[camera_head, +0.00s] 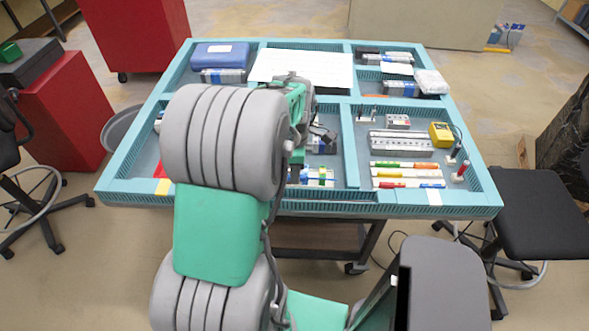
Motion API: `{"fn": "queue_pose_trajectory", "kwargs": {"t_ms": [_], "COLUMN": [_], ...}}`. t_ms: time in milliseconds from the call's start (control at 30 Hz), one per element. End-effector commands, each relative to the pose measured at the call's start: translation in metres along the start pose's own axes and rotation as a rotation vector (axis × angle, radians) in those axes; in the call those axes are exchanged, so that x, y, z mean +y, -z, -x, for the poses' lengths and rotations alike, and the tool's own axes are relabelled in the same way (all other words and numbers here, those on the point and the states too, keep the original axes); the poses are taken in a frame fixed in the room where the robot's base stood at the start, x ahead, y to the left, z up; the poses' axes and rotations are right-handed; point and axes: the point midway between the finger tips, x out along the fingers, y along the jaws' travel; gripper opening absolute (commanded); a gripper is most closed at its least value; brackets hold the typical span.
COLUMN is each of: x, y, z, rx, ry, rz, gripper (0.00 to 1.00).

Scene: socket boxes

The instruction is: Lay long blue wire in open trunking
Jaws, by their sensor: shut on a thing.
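Teal slotted trunking (330,208) frames the table and divides it into several compartments. I cannot make out a long blue wire anywhere in this view.
A blue case (220,54) and a white sheet (303,67) lie at the back. A black chair (545,200) stands close to the table's right.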

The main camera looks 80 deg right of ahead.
Motion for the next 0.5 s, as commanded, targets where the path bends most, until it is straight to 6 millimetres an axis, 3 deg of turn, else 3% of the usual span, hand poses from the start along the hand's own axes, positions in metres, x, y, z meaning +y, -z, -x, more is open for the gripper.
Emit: {"fn": "queue_pose_trajectory", "kwargs": {"t_ms": [500], "x": [0.000], "y": [0.001], "z": [-0.061], "rx": [0.000], "ry": [0.000], "rz": [-0.001], "gripper": [0.00]}}
